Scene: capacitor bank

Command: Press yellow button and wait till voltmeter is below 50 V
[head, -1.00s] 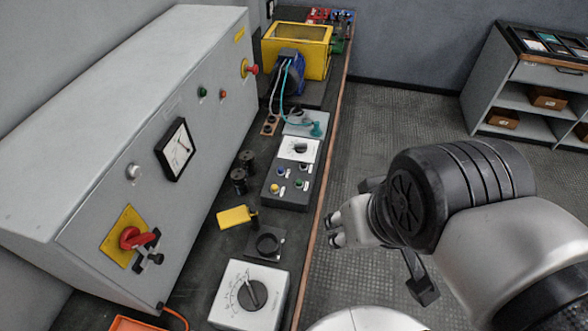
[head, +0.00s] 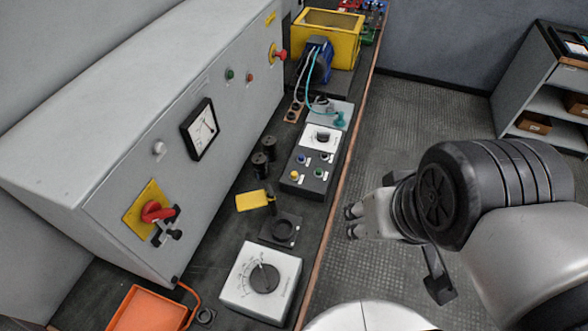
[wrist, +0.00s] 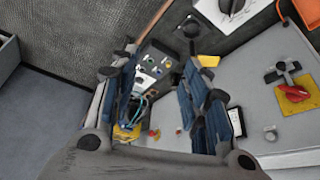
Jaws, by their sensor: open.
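The yellow button (head: 295,175) is at the near left corner of a dark control box (head: 308,186) on the bench, with blue, green and black buttons beside it. A small white-faced dial (head: 320,137) sits at the box's far end. A square panel meter (head: 199,128) with a needle is on the grey cabinet front; its numbers are too small to read. My gripper (head: 353,222) is open and empty, to the right of the bench edge and apart from the box. In the wrist view its open fingers (wrist: 166,62) frame the box beyond them.
A red rotary switch (head: 157,212) on a yellow plate and a red emergency knob (head: 278,53) are on the cabinet. A yellow tag (head: 251,201), black posts (head: 264,160), a large dial unit (head: 262,281) and an orange tray (head: 146,309) are on the bench. Floor right of the bench is clear.

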